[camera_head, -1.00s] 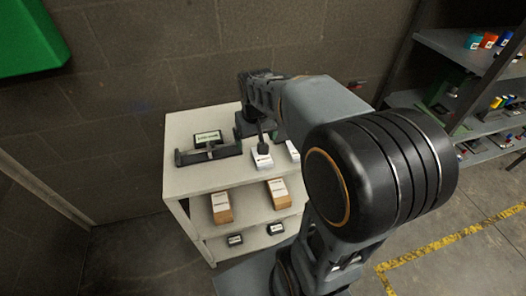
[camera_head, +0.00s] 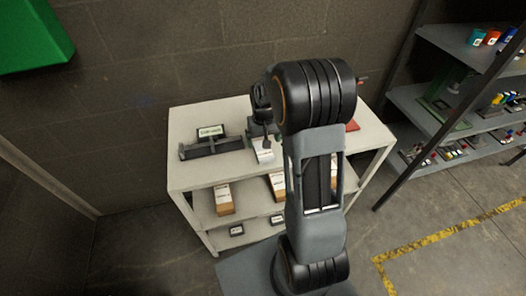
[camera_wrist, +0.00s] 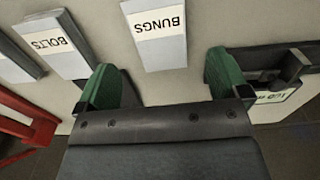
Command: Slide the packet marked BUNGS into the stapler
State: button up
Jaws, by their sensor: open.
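The packet marked BUNGS (camera_wrist: 157,52) lies on the table top in the wrist view, its label upside down. It also shows as a white packet (camera_head: 265,156) in the head view. My gripper (camera_wrist: 163,75) is open, with its green fingers to either side of the packet's near end; nothing is held. I cannot tell the height between fingers and packet. The dark stapler (camera_head: 226,146) with a small display stands left of the packet in the head view. Part of it shows at the right of the wrist view (camera_wrist: 262,60). My arm hides part of the table top.
A packet marked BOLTS (camera_wrist: 66,62) lies close to the left finger, with another packet (camera_wrist: 12,58) beyond it. A red object (camera_wrist: 38,125) is at the left. Cartons (camera_head: 224,200) sit on the shelf below. A wall stands behind the table.

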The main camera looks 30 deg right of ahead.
aim_at(263, 152)
jog(key=shift+w+f+p, duration=0.1)
jog(key=shift+f+p, duration=0.55)
jog(key=shift+f, duration=2)
jog(key=c, duration=1)
